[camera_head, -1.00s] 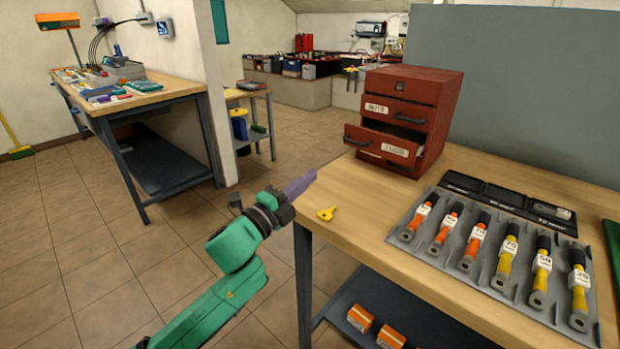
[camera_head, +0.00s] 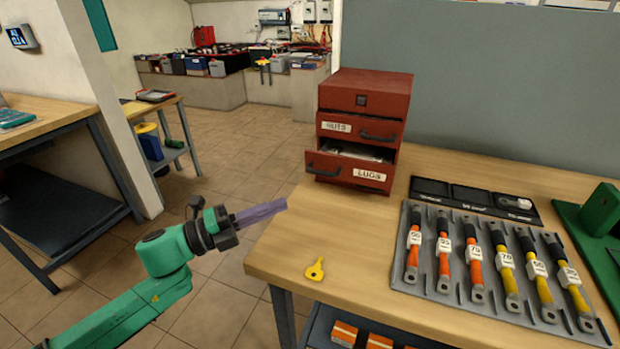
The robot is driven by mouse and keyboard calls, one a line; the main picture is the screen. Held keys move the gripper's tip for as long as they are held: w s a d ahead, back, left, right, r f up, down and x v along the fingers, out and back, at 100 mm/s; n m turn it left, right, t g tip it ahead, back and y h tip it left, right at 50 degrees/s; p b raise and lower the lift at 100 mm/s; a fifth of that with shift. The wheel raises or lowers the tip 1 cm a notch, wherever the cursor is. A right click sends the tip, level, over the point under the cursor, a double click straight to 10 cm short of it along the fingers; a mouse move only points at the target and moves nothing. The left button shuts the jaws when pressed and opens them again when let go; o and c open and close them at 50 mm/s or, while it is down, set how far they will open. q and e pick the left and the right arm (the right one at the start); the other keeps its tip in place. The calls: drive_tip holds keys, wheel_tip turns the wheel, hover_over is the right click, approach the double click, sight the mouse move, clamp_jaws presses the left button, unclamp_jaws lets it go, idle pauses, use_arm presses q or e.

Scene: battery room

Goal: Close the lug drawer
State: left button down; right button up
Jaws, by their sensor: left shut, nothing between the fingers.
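My right gripper is not in view.
A yellow key-shaped item (camera_head: 315,270) lies near the bench's front left. A green device (camera_head: 600,212) is at far right. Bare bench top (camera_head: 365,230) lies before the drawer.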

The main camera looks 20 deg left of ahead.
use_arm(q)
drive_tip(key=x, duration=0.6)
drive_tip(key=shift+w+a+r+p, duration=0.1)
drive_tip(key=shift+w+a+p, duration=0.05)
drive_tip(key=shift+w+p, duration=0.2)
drive_tip(key=w+p, duration=0.1)
drive_tip(key=w, duration=0.2)
drive_tip(key=shift+w+r, duration=0.1)
drive_tip(key=shift+r, duration=0.1)
drive_tip(key=shift+w, duration=0.35)
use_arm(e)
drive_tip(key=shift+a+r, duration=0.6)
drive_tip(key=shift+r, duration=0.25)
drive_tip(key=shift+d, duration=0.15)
